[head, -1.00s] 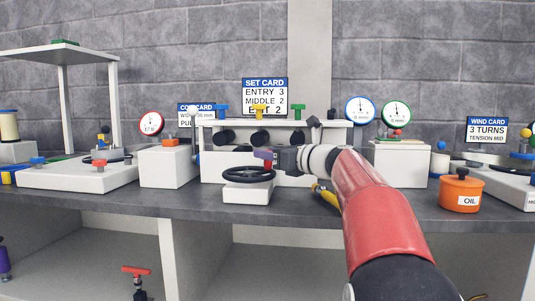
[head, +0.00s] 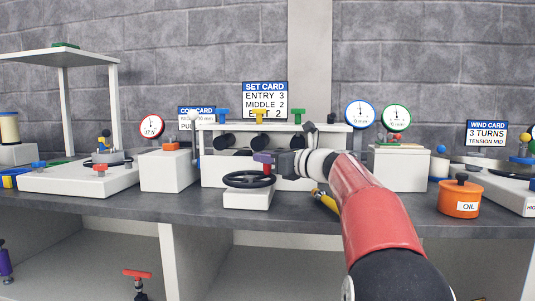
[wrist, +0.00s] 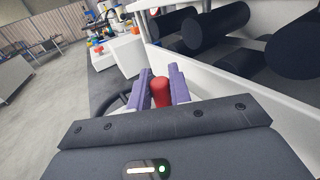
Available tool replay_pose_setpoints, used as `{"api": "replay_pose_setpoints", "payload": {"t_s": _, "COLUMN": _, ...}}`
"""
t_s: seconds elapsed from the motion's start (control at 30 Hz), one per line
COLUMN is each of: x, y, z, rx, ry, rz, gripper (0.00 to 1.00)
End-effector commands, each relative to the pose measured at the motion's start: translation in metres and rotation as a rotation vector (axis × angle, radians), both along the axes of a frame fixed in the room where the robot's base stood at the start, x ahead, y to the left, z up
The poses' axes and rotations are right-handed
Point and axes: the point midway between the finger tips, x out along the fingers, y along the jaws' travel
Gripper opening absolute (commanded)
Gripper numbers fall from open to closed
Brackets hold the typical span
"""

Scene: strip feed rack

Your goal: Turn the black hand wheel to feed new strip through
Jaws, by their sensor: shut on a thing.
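The black hand wheel (head: 235,181) lies flat on a small white block in front of the white roller unit. A red handle (wrist: 161,93) stands up from the wheel's rim. My gripper (head: 264,158) reaches in from the right above the wheel's back-right side. In the wrist view its two purple fingers (wrist: 161,88) are shut on the red handle, one on each side. Part of the dark wheel rim (wrist: 113,106) shows to the left of the fingers; my gripper body hides the rest. The set card (head: 264,99) reads entry 3, middle 2.
The white roller unit (head: 212,172), with black rollers (wrist: 217,27), stands close behind my gripper. A yellow-handled tool (head: 325,201) lies right of the wheel. An orange oil can (head: 459,198) stands further right. The bench in front of the wheel is clear.

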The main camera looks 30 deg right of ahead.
Motion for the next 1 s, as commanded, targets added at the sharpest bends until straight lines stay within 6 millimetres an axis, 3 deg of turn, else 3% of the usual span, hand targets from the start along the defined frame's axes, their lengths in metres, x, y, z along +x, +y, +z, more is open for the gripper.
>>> {"api": "replay_pose_setpoints", "payload": {"t_s": 0.43, "x": 0.0030, "y": 0.0007, "z": 0.0006, "rx": 0.001, "ry": -0.003, "rz": 0.059, "gripper": 0.00}}
{"api": "replay_pose_setpoints", "payload": {"t_s": 0.47, "x": 0.0030, "y": 0.0007, "z": 0.0006, "rx": 0.001, "ry": -0.003, "rz": 0.059, "gripper": 0.24}}
{"api": "replay_pose_setpoints", "payload": {"t_s": 0.6, "x": 0.0029, "y": 0.0006, "z": 0.0005, "rx": 0.001, "ry": -0.002, "rz": 0.058, "gripper": 0.42}}
{"api": "replay_pose_setpoints", "payload": {"t_s": 1.0, "x": -0.0065, "y": -0.0052, "z": 0.0003, "rx": 0.001, "ry": -0.001, "rz": 0.057, "gripper": 0.42}}
